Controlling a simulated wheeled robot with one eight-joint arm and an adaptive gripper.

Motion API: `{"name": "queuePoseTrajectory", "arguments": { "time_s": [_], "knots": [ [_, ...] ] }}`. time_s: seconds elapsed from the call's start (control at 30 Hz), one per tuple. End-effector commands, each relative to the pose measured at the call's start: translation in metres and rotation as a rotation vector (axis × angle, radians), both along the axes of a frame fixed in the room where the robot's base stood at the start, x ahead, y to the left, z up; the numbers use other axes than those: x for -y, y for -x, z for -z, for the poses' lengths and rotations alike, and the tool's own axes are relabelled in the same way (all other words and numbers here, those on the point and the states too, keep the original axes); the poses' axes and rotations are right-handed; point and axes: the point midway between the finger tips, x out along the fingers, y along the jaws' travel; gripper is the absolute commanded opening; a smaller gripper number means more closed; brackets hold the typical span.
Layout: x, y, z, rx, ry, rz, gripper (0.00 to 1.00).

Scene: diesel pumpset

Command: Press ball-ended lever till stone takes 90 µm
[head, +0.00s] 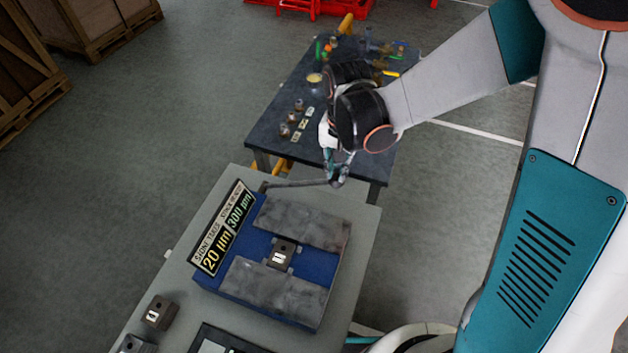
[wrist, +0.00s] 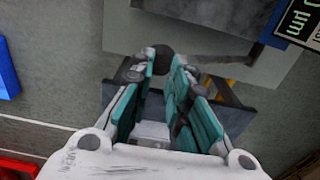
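The ball-ended lever (head: 300,184) sticks out from the back of a blue-based machine (head: 318,310). It runs nearly level to its end at my gripper (head: 338,171). In the wrist view, the dark ball (wrist: 163,60) sits between the tips of my gripper (wrist: 164,66), with a finger against each side. The lever arm (wrist: 222,58) runs off to the right. A small dark block with white marks (head: 281,253) sits between two grey plates (head: 300,222).
The machine stands on a grey bench (head: 362,235). Small dark blocks (head: 159,312) lie at its front left. A dark table (head: 270,128) behind holds small parts and tools, close under my arm. Wooden crates (head: 92,25) stand far left. Floor is open at left.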

Motion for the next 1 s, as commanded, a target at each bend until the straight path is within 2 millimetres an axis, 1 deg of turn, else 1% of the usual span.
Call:
{"name": "queuePoseTrajectory", "arguments": {
  "time_s": [0.03,0.4,0.63,0.77,1.0],
  "knots": [
    [0.000,0.000,0.006,0.000,0.000,0.000,0.17],
    [0.000,0.000,0.026,0.000,-0.001,0.000,0.17],
    [0.000,0.000,0.030,0.001,-0.002,-0.001,0.17],
    [0.003,0.001,0.037,0.001,-0.002,0.000,0.17],
    [0.011,0.004,0.056,0.001,-0.002,0.001,0.17]
  ]
}}
